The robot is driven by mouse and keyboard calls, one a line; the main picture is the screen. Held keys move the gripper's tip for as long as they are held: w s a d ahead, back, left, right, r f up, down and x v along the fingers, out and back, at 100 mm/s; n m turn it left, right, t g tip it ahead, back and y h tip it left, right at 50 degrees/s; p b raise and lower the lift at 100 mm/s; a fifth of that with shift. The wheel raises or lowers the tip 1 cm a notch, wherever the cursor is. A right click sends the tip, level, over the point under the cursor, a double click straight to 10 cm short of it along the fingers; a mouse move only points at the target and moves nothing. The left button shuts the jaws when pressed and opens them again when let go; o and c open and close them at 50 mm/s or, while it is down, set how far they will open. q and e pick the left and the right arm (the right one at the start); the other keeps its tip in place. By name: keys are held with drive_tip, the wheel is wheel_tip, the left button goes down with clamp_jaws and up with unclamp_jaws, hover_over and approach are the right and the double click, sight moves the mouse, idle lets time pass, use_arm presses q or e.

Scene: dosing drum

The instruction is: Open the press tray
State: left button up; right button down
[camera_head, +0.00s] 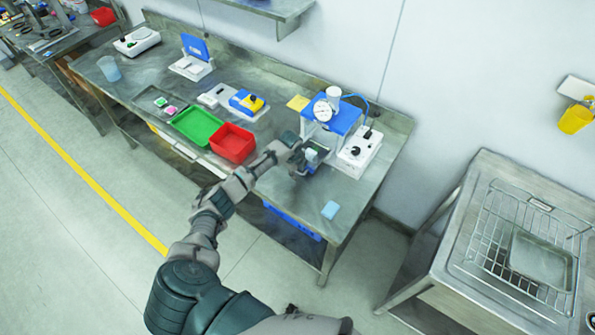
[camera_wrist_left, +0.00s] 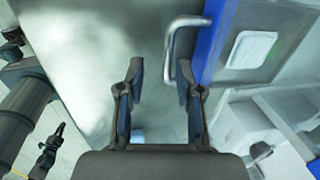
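The press (camera_head: 341,118) is a blue and white unit with a round dial gauge, at the back right of the steel bench. In the left wrist view its blue side (camera_wrist_left: 213,38) shows with a bent metal handle (camera_wrist_left: 187,22) in front of it. My left gripper (camera_head: 308,160) is at the front of the press. My right gripper cannot be made out clearly.
A white control box (camera_head: 357,153) stands right of the press. A red tray (camera_head: 232,142) and a green tray (camera_head: 196,125) lie to the left. A light blue block (camera_head: 330,210) lies near the bench's front edge. A steel stand with a wire basket (camera_head: 490,240) is at right.

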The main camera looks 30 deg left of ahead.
use_arm(q)
drive_tip(key=shift+a+r, duration=0.1)
drive_tip(key=shift+r, duration=0.15)
wheel_tip(320, 180, up, 11)
drive_tip(key=s, duration=0.2)
use_arm(e)
drive_tip(key=shift+s+d, duration=0.1)
drive_tip(key=shift+s, duration=0.7)
use_arm(q)
drive_tip(key=shift+r, duration=0.1)
